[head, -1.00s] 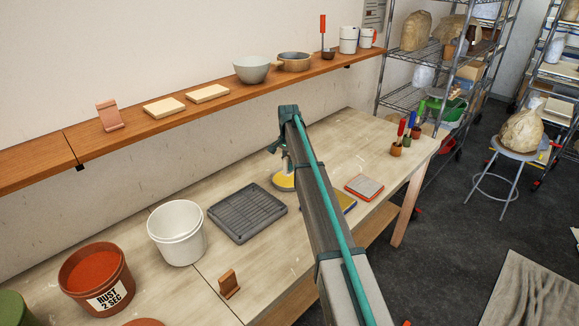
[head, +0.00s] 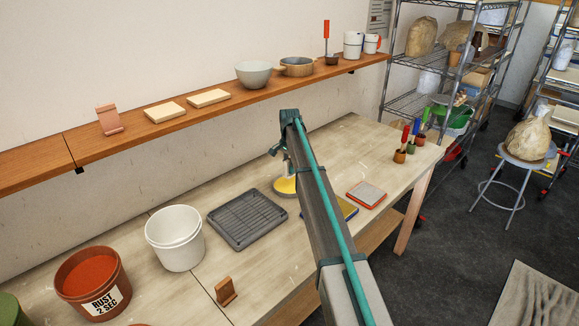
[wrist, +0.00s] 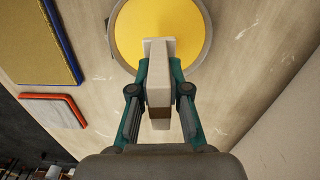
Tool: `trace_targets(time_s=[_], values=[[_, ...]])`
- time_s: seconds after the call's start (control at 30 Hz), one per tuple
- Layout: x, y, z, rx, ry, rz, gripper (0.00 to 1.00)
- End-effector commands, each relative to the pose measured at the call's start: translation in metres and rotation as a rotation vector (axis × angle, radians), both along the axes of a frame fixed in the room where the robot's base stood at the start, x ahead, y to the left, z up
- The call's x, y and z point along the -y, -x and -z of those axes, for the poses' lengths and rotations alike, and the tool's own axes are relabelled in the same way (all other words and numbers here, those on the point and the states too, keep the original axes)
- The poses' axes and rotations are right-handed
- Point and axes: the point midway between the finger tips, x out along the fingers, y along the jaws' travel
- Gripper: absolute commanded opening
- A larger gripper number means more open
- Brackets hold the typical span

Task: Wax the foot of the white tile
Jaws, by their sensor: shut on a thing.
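My gripper (wrist: 160,92) is shut on the white tile (wrist: 159,78), with one teal finger on each side of it. The tile is a pale upright slab with a wider foot at its far end. In the wrist view the foot overlaps the near part of a round pan of yellow wax (wrist: 165,25) with a grey rim. I cannot tell whether the foot touches the wax. In the head view the yellow wax (head: 285,186) shows partly behind my arm, and the gripper and tile are mostly hidden there.
A grey ribbed tray (head: 247,219) lies left of the wax. A yellow pad with a blue edge (wrist: 38,42) and a grey pad with a red edge (wrist: 53,110) lie on the other side. A white bucket (head: 175,237) and a rust bucket (head: 93,280) stand front left.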

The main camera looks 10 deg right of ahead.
Motion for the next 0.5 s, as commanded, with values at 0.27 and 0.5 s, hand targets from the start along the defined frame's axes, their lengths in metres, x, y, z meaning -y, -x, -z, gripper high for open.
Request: trace_targets(time_s=[0.27, 0.5], values=[[0.0, 0.0, 0.025, -0.001, 0.0, 0.0, 0.0], [0.0, 0.0, 0.041, -0.001, 0.001, 0.0, 0.0]])
